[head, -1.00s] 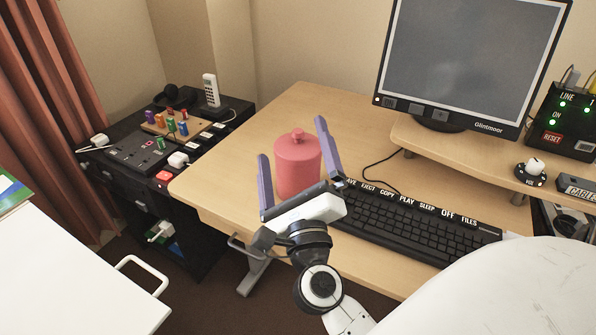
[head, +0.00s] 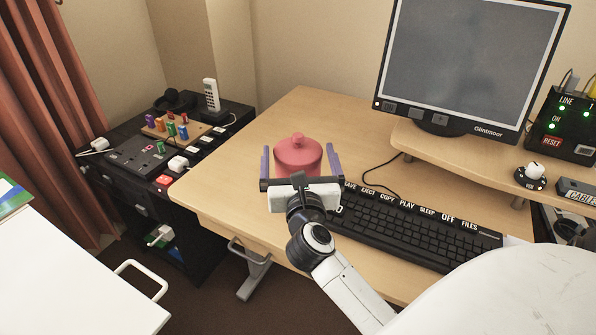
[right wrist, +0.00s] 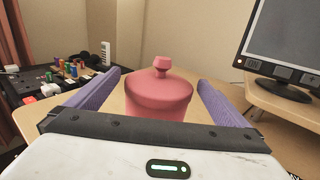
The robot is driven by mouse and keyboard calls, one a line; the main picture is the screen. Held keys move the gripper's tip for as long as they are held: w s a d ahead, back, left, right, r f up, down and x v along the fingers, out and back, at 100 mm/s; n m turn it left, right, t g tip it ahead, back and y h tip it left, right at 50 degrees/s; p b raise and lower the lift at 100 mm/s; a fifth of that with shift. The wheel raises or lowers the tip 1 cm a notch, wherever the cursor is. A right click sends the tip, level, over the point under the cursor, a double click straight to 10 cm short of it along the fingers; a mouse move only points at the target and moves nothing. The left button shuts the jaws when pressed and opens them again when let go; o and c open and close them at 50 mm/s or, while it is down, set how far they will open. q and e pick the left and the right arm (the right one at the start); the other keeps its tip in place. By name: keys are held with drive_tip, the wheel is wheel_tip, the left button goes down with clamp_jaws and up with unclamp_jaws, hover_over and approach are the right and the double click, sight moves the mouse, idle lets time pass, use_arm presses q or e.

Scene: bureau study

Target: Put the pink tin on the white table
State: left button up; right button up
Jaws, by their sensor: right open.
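The pink tin (head: 298,158), round with a knobbed lid, stands upright on the wooden desk (head: 300,105). My right gripper (head: 300,160) is open, with its purple fingers on either side of the tin. In the right wrist view the tin (right wrist: 159,94) sits between the two fingers, with gaps on both sides. The tin's lower part is hidden behind the gripper body. The white table (head: 60,280) is at the lower left, its visible top bare except for a book at its far edge. My left gripper is not in view.
A black keyboard (head: 415,225) lies just right of my right gripper. A monitor (head: 470,60) stands on a raised shelf (head: 450,148). A black cabinet (head: 150,200) with a phone and coloured switches stands left of the desk. A floor gap separates desk and white table.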

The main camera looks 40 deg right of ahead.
drive_tip(key=shift+x, duration=1.2)
drive_tip(key=shift+s, duration=0.1)
drive_tip(key=c, duration=1.7)
drive_tip(key=shift+r, duration=0.15)
drive_tip(key=shift+c, duration=1.4)
